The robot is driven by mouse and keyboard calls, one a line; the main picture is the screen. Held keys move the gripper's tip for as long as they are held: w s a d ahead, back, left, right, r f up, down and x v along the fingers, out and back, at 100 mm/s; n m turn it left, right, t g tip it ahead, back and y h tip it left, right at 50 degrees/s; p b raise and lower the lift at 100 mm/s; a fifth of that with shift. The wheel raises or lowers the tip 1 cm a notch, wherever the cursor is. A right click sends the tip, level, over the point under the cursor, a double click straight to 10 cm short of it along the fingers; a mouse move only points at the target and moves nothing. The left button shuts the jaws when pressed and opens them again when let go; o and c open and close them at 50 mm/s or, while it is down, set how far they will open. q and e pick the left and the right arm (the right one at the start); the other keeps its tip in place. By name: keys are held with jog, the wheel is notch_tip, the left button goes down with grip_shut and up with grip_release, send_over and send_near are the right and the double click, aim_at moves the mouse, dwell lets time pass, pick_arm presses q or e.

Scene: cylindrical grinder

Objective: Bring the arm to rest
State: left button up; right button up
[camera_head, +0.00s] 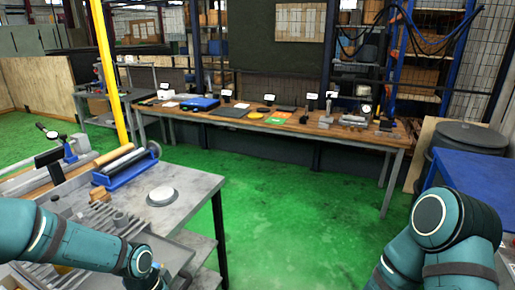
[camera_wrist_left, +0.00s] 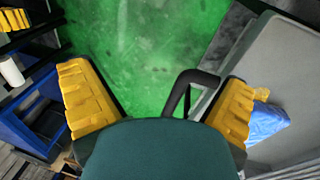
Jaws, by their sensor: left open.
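My left gripper (camera_wrist_left: 160,78) shows in the left wrist view with its two yellow fingers spread wide. It is open, with nothing between the fingers; green floor shows beyond them. In the head view my left arm (camera_head: 60,242) comes in from the left, low over the near part of the grey workbench (camera_head: 190,190). Its gripper is not visible there. My right arm (camera_head: 450,230) is folded at the lower right, and its gripper is out of view.
The workbench carries a blue-based roller fixture (camera_head: 125,168), a round white disc (camera_head: 161,196) and grey slotted blocks near my left arm. A long wooden table (camera_head: 340,131) with tools stands at the back. A blue surface (camera_head: 475,175) is at right. Green floor between is clear.

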pick_arm(q)
jog(key=s+d+f+n+h, duration=0.1)
jog(key=s+d+f+n, duration=0.35)
jog(key=s+f, duration=0.35)
jog(key=s+d+f+n+h, duration=0.1)
jog(key=s+d+f+n, duration=0.2)
jog(key=s+d+f, duration=0.55)
jog(key=w+m+t+b, duration=0.2)
jog(key=w+b, duration=0.1)
jog(key=w, duration=0.6)
jog(key=shift+a, duration=0.25)
